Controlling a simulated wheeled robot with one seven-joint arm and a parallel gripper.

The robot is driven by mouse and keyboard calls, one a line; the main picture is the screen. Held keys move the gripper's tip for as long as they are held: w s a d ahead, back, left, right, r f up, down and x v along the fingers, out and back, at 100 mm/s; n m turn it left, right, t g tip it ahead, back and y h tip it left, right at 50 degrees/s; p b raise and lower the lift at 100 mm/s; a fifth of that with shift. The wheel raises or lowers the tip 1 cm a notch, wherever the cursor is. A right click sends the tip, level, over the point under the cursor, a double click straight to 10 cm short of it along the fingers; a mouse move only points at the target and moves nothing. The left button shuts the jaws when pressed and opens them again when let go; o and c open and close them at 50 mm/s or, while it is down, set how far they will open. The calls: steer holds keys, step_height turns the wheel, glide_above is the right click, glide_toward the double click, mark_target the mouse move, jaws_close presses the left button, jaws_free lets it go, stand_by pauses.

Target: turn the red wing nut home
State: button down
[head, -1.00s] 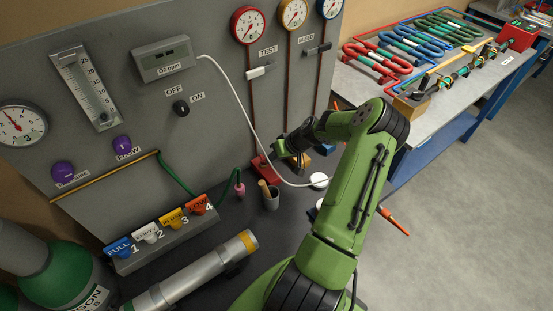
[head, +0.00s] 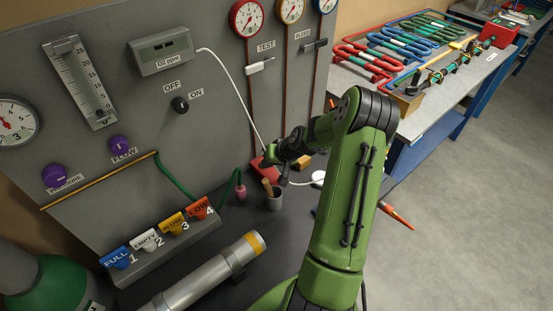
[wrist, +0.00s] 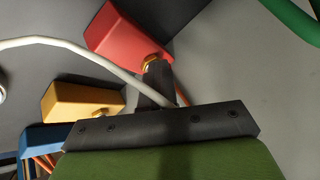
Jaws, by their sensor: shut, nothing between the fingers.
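A red block (head: 262,164) stands at the foot of the grey panel in the head view. It also shows at the top of the wrist view (wrist: 124,33), with a small brass fitting (wrist: 153,60) on its near face. I cannot make out a red wing nut; the finger may hide it. My gripper (wrist: 156,70) is shut and empty, its dark fingertips right at the brass fitting. I cannot tell whether they touch it. In the head view my gripper (head: 271,160) partly covers the red block.
A yellow block (wrist: 80,102) and a blue block (wrist: 45,140) stand beside the red one in the wrist view. A white cable (wrist: 70,43) crosses close to my fingers. A grey cup (head: 273,202) stands in front of the red block. Gauges and levers are on the panel above.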

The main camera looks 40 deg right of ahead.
steer(key=shift+w+a+f+b, duration=0.1)
steer(key=shift+w+a+b, duration=0.05)
steer(key=shift+a+b, duration=0.35)
steer(key=shift+w+a, duration=0.15)
steer(key=shift+a, duration=0.1)
stand_by(0.5)
steer(key=shift+w+d+r, duration=0.25)
steer(key=shift+w+d, duration=0.15)
steer(key=shift+d, duration=0.2)
steer(key=shift+s+b, duration=0.1)
steer(key=shift+b, duration=0.2)
